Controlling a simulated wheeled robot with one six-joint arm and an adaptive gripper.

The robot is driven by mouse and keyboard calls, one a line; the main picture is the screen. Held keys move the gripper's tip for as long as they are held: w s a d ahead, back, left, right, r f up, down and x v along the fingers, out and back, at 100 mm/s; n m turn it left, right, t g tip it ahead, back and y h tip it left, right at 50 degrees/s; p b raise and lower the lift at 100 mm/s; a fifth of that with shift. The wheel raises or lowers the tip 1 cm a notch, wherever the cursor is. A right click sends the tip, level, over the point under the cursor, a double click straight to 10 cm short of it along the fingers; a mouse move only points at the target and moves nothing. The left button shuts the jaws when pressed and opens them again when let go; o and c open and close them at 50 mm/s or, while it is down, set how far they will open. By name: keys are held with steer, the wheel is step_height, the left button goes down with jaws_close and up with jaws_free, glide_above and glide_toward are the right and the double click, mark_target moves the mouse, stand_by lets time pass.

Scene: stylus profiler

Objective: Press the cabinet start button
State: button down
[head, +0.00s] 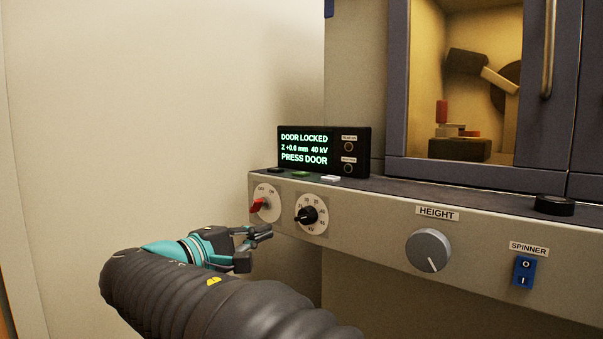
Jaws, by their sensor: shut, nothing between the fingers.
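On the ledge in front of the display lie a black button or cap (277,170), a green button (300,174) and a white button (331,179). No label is readable on them, so I cannot tell which one is the start button. The display (305,149) reads "DOOR LOCKED", "Z +0.0 mm 40 kV" and "PRESS DOOR". My gripper (262,236) is shut and empty, below and left of these buttons, in front of the panel's left end. It appears apart from the panel, though the gap is hard to judge.
The front panel carries a red rotary switch (259,205), a kV dial (307,215), a HEIGHT knob (429,251) and a blue SPINNER rocker (524,271). A black round knob (555,205) sits on the ledge at right. The cabinet door (398,90) is above. Left is bare wall.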

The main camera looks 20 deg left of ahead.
stand_by(0.9)
steer(key=d+f+m+g, duration=0.3)
steer(key=d+f+g, duration=0.15)
steer(key=d, duration=0.95)
steer(key=d+f+m+g, duration=0.2)
steer(key=d+f+g, duration=0.25)
steer(key=d, duration=1.05)
steer(key=s+d+f+m+g+y, duration=0.1)
steer(key=s+d+f+m+y, duration=0.2)
steer(key=s, duration=0.6)
steer(key=s+d+f+m+g+y, duration=0.1)
steer(key=s+d+f+m+y, duration=0.3)
steer(key=s+d+f+m, duration=0.3)
steer(key=s+d+f, duration=0.2)
steer(key=s+f, duration=0.1)
steer(key=f, duration=0.1)
steer(key=shift+s+d+f+m, duration=0.2)
steer(key=shift+f+m, duration=0.2)
